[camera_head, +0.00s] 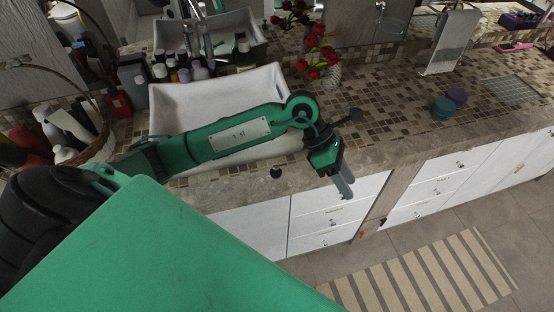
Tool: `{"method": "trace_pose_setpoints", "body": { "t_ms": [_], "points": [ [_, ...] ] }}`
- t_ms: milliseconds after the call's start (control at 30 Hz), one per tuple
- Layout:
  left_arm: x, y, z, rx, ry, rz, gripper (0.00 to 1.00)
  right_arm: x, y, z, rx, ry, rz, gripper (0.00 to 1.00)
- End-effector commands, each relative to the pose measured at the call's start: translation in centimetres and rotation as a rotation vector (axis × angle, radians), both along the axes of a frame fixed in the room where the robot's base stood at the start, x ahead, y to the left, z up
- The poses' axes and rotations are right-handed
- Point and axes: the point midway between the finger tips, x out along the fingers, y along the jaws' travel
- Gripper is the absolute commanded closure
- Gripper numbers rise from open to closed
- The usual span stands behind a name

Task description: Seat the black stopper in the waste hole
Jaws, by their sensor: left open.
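A small dark round piece, which looks like the black stopper (276,172), lies on the stone counter near its front edge, just below my left forearm in the picture. The white basin (178,105) is behind that forearm. Its waste hole does not show; my green arm covers part of the basin. My left gripper (346,190) points down to the right of the stopper, apart from it, and shows against the white drawers. It is open, with nothing seen between its fingers. My right gripper is not in view.
Bottles (187,73) stand behind the basin, with a red-flowered vase (333,76) to its right. A basket of bottles (75,125) is at left. The tiled counter between is mostly clear.

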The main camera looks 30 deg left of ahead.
Motion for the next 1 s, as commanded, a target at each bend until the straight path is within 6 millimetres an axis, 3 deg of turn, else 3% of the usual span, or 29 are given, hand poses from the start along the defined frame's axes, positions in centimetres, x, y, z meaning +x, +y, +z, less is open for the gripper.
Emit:
{"method": "trace_pose_setpoints", "body": {
  "t_ms": [200,300,400,600,1000],
  "points": [
    [2.9,10.8,-1.1,0.544,-0.071,-0.070,0.55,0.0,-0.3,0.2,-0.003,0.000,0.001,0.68],
    [3.7,15.0,-0.3,0.729,-0.069,-0.069,0.55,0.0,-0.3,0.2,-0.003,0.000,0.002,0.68],
    [4.0,17.7,0.5,0.850,-0.058,-0.062,0.55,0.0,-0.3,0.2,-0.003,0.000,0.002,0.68],
    [4.1,19.5,0.4,0.927,-0.045,-0.056,0.55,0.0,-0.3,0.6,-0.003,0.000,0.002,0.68],
    [3.7,20.4,-6.3,0.924,-0.043,-0.056,0.55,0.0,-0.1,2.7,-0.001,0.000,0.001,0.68]
  ]
}}
